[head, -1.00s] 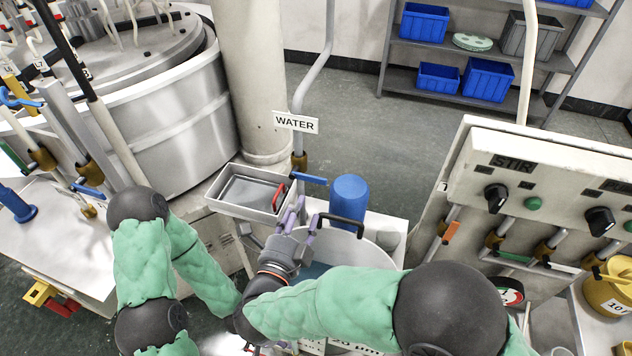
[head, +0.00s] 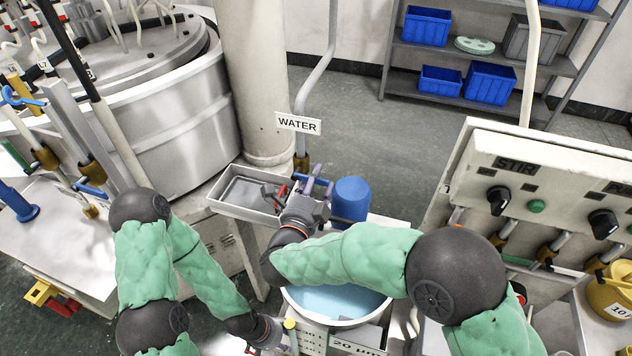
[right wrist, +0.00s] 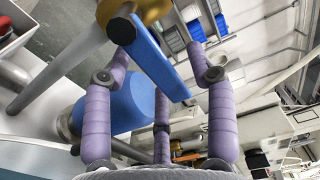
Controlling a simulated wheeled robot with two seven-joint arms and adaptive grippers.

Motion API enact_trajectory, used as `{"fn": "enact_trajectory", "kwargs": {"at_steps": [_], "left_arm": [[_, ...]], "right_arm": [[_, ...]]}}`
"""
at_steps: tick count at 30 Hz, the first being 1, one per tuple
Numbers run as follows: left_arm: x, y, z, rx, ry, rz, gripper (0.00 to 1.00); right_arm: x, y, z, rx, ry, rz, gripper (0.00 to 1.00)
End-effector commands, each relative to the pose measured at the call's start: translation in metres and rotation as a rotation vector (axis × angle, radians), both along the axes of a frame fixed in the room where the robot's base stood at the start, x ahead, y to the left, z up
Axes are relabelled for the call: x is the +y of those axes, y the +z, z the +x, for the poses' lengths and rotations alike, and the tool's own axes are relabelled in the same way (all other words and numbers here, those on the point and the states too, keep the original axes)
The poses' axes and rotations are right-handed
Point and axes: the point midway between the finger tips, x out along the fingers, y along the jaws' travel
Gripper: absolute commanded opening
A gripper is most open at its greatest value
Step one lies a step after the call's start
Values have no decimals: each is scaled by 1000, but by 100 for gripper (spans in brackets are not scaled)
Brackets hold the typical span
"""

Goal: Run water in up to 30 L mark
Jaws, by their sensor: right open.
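The water pipe with its WATER sign (head: 298,124) comes down behind the tub. Its valve has a brass body (right wrist: 150,10) and a blue lever (right wrist: 158,58). My right gripper (head: 303,180) is open at the valve; in the right wrist view the lever lies between its spread purple fingers, and I cannot tell whether they touch it. The round tub (head: 292,305) holds pale blue water (head: 335,301), partly hidden by my right arm. A marked scale panel (head: 311,341) shows at its front, too small to read. My left gripper (head: 280,333) is low beside this panel, its fingers unclear.
A grey tray (head: 228,206) with a red-handled item stands left of the valve. A blue cylinder (head: 350,198) stands just right of my right gripper. A control panel (head: 560,180) with knobs is at the right. A large steel machine (head: 180,120) fills the left.

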Motion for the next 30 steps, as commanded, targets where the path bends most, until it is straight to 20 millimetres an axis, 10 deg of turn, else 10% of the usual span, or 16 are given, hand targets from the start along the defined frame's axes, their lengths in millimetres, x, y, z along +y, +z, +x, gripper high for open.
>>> {"fn": "enact_trajectory", "kwargs": {"at_steps": [4,11,30], "left_arm": [[0,0,0,0,0,0,40],[0,0,0,0,0,0,40],[0,28,0,0,0,0,40]], "right_arm": [[0,0,0,0,0,0,57],[0,0,0,0,0,1,0],[1,22,0,116,-1,-354,0]]}}
